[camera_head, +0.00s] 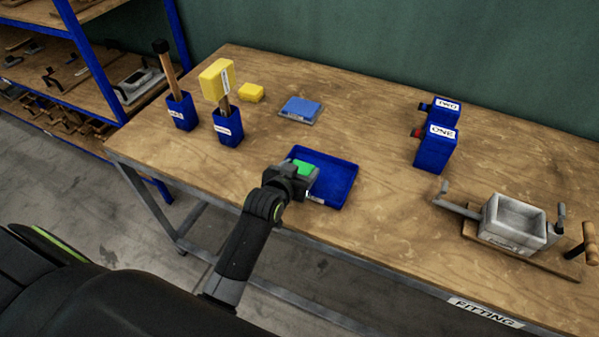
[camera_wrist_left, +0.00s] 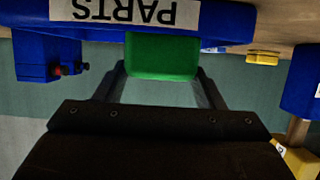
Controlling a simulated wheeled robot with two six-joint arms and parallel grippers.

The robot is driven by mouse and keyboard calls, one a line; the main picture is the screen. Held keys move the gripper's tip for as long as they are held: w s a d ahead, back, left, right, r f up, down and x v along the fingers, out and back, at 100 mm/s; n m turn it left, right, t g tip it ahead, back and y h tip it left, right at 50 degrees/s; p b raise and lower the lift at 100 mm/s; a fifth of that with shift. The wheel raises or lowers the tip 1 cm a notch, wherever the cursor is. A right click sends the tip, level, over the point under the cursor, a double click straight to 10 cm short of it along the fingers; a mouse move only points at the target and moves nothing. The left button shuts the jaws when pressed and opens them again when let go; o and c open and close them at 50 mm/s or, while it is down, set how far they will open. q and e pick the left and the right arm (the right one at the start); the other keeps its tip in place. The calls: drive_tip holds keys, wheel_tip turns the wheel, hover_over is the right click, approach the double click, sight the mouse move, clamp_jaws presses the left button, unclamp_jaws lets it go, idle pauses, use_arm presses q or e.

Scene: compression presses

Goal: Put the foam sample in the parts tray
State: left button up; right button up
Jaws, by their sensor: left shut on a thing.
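The green foam sample (camera_head: 306,168) is held between the fingers of my left gripper (camera_head: 300,176). In the left wrist view, which is upside down, the foam sample (camera_wrist_left: 162,56) sits between both fingertips. The blue parts tray (camera_head: 343,188) lies on the table, and the foam overlaps its left part in the head view. The tray's "PARTS" label shows on its wall (camera_wrist_left: 225,25) in the wrist view. The foam shows above the rim there; whether it touches the tray floor cannot be told. My right gripper is not in view.
Blue holders with a mallet and a yellow-headed tool (camera_head: 217,78) stand back left, near a yellow block (camera_head: 251,92) and a blue flat piece (camera_head: 300,109). Blue boxes "ONE" (camera_head: 436,150) and "TWO" (camera_head: 444,109) and a grey press (camera_head: 513,222) are right. Table between is clear.

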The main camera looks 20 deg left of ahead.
use_arm(q)
drive_tip(key=shift+f, duration=0.9)
drive_tip(key=o, duration=1)
drive_tip(key=shift+r, duration=0.1)
drive_tip(key=shift+r, duration=0.1)
drive_tip(key=b+v, duration=0.1)
drive_tip(key=v, duration=1.1)
